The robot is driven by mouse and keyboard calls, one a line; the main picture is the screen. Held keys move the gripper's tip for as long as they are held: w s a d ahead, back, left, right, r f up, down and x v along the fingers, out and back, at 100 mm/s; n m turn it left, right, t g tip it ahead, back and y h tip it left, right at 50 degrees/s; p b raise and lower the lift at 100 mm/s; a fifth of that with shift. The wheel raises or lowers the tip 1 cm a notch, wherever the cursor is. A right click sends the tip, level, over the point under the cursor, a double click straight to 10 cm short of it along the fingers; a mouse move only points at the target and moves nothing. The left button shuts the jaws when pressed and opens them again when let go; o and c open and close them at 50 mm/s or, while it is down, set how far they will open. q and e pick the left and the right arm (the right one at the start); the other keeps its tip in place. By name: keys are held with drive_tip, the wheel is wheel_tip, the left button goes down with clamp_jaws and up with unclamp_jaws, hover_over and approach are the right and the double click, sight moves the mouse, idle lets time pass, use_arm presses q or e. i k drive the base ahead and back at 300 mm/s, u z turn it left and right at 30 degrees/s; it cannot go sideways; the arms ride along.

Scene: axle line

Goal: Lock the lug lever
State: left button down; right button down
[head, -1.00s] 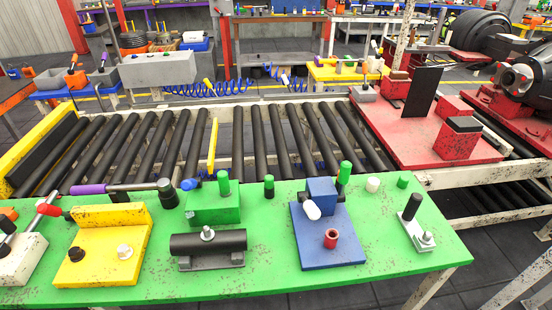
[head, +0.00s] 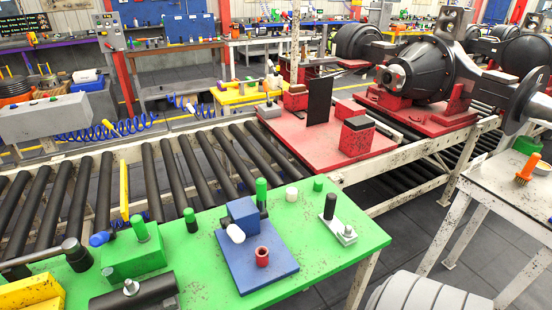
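No part is plainly marked as the lug lever. A small steel bracket (head: 343,233) with an upright black handle (head: 330,206) stands at the right end of the green table (head: 325,265). A blue fixture (head: 262,272) with a white knob (head: 235,233) and a red bushing (head: 262,256) stands left of it. A long grey lever (head: 35,257) with a dark round head (head: 77,254) lies at the left edge, partly cut off. Neither of my grippers is in view.
A roller conveyor (head: 149,186) runs behind the green table. A red pallet (head: 297,138) sits on it, with a dark axle housing (head: 423,68) to its right. A pale side table (head: 503,180) stands at right. A grey ribbed rounded thing (head: 428,293) is cut off below. Dark floor between is clear.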

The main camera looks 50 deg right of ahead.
sight(260, 184)
drive_tip(key=k, duration=0.65)
drive_tip(key=z, duration=0.85)
drive_tip(key=i, duration=0.55)
